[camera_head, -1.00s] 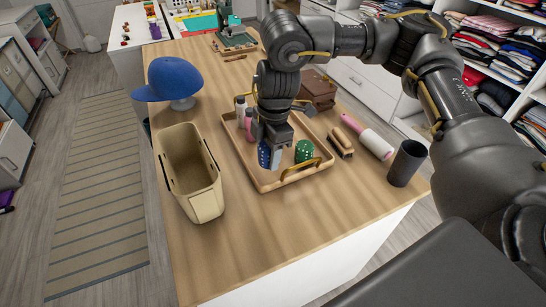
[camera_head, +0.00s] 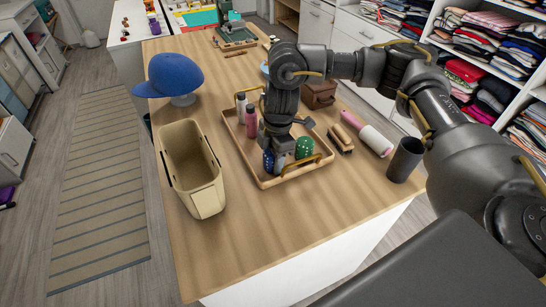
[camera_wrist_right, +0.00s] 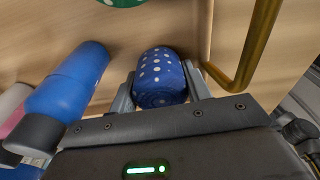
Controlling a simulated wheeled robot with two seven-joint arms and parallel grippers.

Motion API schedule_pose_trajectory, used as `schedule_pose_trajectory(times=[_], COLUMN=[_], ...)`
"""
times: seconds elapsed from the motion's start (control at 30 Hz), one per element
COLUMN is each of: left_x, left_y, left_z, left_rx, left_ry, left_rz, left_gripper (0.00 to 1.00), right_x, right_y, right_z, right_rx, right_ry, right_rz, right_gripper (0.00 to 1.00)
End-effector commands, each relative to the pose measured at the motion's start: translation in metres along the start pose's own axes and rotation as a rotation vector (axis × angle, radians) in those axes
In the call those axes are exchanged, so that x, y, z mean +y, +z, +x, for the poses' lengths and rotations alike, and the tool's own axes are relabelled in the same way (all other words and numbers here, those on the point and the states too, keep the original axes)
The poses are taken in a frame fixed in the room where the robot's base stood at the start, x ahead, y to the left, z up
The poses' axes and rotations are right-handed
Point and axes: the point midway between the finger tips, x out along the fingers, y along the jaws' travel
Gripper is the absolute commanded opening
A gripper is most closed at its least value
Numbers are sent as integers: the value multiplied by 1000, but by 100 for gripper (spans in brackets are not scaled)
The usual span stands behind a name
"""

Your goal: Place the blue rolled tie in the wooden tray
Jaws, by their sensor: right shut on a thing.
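The blue rolled tie (camera_head: 268,160) with white dots is held between the fingers of my right gripper (camera_head: 274,163). In the right wrist view the tie (camera_wrist_right: 160,76) sits between the two grey fingertips (camera_wrist_right: 160,88). The wooden tray (camera_head: 240,148) is on the table, and the tie is low inside its outline, near the front left. I cannot tell whether it touches the tray floor. A golden handle (camera_wrist_right: 250,45) is close beside the right finger in the wrist view. My left gripper is not in view.
A green dotted roll (camera_head: 304,147) lies in the tray just right of the gripper. A beige bin (camera_head: 190,168) is left; a dark cup (camera_head: 405,160) is right.

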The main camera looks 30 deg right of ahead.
Motion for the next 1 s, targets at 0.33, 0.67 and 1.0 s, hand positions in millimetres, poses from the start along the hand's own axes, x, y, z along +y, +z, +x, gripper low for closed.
schedule_pose_trajectory(times=[0.33,0.67,1.0], left_x=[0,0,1], left_y=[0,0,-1], left_z=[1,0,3], left_rx=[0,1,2], left_ry=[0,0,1], left_rz=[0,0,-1], left_gripper=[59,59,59], right_x=[0,1,1], right_y=[0,0,0], right_z=[3,-12,-81], right_rx=[0,-1,-1], right_ry=[0,5,6], right_rz=[0,-1,1], right_gripper=[57,57,57])
